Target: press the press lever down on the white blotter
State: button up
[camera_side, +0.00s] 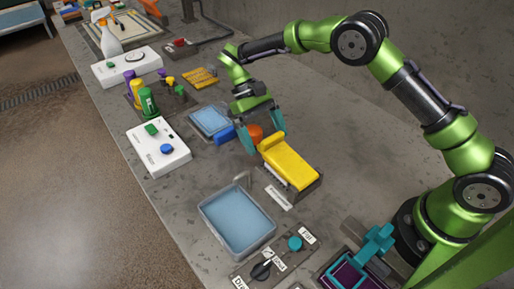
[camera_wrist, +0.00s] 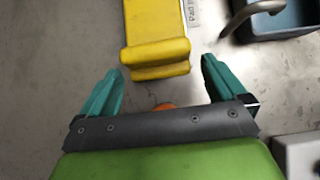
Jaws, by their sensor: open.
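The yellow press lever (camera_side: 290,163) lies over a dark base, with a raised bar at its end nearest my gripper. A thin white layer, perhaps the blotter (camera_side: 274,176), shows along its left side; the lever hides most of it. In the wrist view, the lever (camera_wrist: 155,30) runs up out of the frame, its end bar just ahead of the fingers. My gripper (camera_side: 263,135) has teal fingers spread apart with nothing held, close to the lever's bar end. It also shows in the wrist view (camera_wrist: 162,68). I cannot tell whether it touches the lever.
An orange knob-like thing (camera_side: 254,132) sits by the fingers, beside a blue block (camera_side: 225,135). A water-filled basin (camera_side: 237,221) with a tap is in front. A white box with buttons (camera_side: 159,146) stands left. A dial panel (camera_side: 275,260) is near the front.

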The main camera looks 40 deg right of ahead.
jog(key=shift+v, duration=3.45)
